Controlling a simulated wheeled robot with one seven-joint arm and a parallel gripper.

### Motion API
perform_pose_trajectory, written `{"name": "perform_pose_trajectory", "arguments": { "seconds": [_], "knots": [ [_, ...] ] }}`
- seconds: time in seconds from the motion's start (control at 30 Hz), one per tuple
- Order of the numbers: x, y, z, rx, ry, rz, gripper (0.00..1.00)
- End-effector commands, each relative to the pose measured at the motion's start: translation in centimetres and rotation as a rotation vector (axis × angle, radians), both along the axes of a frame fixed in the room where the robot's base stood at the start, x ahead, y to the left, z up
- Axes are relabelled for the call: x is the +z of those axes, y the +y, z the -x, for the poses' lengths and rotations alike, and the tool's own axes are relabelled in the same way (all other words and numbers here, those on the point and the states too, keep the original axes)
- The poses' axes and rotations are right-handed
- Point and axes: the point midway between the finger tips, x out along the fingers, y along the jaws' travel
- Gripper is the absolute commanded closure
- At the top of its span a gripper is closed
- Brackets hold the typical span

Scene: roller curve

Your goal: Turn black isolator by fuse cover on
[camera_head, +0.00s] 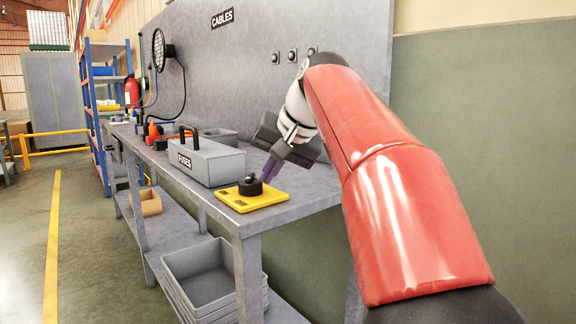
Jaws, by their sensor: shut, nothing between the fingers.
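The black isolator (250,186) is a round black knob on a yellow plate (240,203) at the near end of the grey bench. The fuse cover (212,161) is a grey box marked FUSES with a black handle, just behind and left of the plate. My gripper (266,181) comes down from the upper right, tilted, with its purple fingers shut and empty. The fingertips are at the right side of the knob; I cannot tell whether they touch it. The knob's marking and exact setting are too small to read.
The grey back panel (240,60) with a CABLES sign and several small switches rises behind the bench. A grey tray (221,135) and small coloured items stand farther along. Grey crates (205,275) sit on the lower shelf. The floor at left is clear.

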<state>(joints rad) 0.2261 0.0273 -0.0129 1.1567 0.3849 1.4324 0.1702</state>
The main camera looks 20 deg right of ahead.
Motion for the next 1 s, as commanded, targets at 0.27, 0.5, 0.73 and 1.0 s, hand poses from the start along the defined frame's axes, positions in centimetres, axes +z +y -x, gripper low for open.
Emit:
{"name": "perform_pose_trajectory", "arguments": {
  "seconds": [0.27, 0.5, 0.73, 1.0],
  "knots": [
    [0.0, 1.2, -0.6, 0.000, 0.000, 0.000, 1.00],
    [0.0, 1.1, -0.6, -0.001, 0.001, 0.000, 1.00],
    [0.1, 1.4, -0.5, -0.028, 0.000, 0.001, 1.00],
    [0.1, 1.6, -0.5, -0.070, 0.000, 0.001, 1.00]
  ]
}}
